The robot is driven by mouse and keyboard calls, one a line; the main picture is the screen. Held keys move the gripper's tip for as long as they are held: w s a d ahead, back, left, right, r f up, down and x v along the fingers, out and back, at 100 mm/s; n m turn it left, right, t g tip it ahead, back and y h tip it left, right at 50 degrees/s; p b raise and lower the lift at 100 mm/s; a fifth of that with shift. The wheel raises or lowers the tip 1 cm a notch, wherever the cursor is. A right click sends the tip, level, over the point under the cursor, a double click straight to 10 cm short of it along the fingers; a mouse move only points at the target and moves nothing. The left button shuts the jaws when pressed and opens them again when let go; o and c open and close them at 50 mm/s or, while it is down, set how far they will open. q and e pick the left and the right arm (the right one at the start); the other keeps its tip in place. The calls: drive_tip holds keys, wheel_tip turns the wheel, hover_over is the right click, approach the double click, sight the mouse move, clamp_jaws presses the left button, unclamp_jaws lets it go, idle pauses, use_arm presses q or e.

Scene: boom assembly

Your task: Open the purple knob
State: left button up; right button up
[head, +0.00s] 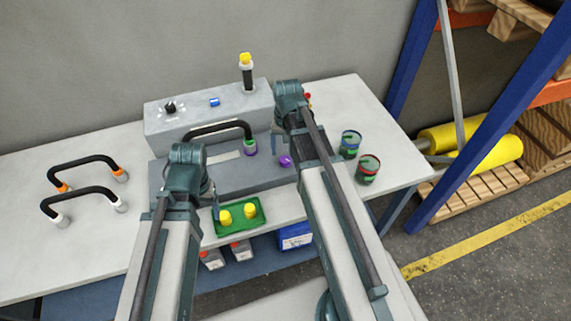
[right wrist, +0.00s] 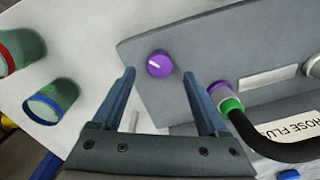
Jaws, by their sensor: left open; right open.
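The purple knob (head: 285,161) sits on the sloped front of the grey console, right of the hose. In the right wrist view the knob (right wrist: 160,64) is round with a white pointer line. It lies just beyond and between my right gripper's (right wrist: 161,82) fingertips, which are apart and empty; I see no contact. In the head view my right arm's wrist hides most of that gripper. My left gripper (head: 214,200) is open beside the green tray, partly hidden by its own wrist.
A black hose (head: 215,128) with a purple and green end lies on the console (head: 165,124). A green tray (head: 237,230) holds yellow caps. Two cups (head: 368,168) stand at the right. Two black hoses (head: 85,162) lie at the left. A yellow-topped post (head: 246,70) stands on the console.

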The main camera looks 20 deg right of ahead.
sight(285, 160)
use_arm(q)
wheel_tip(285, 160, down, 4)
drive_tip(key=b, duration=0.3)
drive_tip(key=shift+f, duration=0.15)
use_arm(e)
wheel_tip(285, 160, down, 4)
drive_tip(key=shift+f, duration=0.15)
drive_tip(key=shift+c, duration=0.2)
clamp_jaws()
